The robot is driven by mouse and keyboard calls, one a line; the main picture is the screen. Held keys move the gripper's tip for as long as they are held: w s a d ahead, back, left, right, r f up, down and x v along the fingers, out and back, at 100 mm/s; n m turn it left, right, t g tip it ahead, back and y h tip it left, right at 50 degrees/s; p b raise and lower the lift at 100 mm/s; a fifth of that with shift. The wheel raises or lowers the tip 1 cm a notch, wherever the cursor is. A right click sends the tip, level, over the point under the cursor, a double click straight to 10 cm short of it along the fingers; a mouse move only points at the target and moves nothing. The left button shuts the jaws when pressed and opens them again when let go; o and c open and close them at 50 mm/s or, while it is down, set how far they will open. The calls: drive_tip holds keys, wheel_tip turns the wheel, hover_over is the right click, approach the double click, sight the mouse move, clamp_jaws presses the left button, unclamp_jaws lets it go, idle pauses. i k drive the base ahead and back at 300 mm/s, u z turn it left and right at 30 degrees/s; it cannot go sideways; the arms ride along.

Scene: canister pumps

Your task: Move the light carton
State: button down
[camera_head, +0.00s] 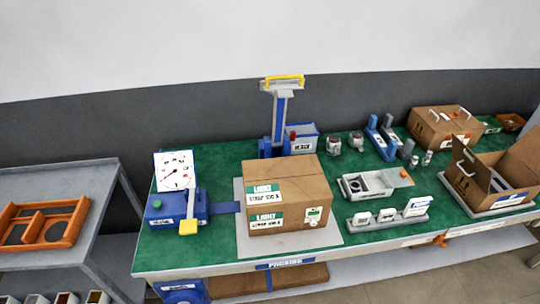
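The light carton (312,184) is a closed brown box with white and green labels reading "LIGHT" on its top and front. It sits upright and flat on a grey plate (330,236) on the green-topped bench, left of the middle. Its back and underside are hidden. No gripper is seen touching it, and my gripper is not in this view.
A blue unit with a white dial (175,172) and yellow lever stands left of the carton. A blue post with a yellow top (281,112) rises close behind it. A grey tray (366,187) and an upright card holder (388,218) are right. An open carton (488,180) stands farther right.

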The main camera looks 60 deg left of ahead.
sight(282, 194)
drive_tip(key=u, duration=0.8)
drive_tip(key=i, duration=0.75)
drive_tip(key=u, duration=1.1)
drive_tip(key=i, duration=0.65)
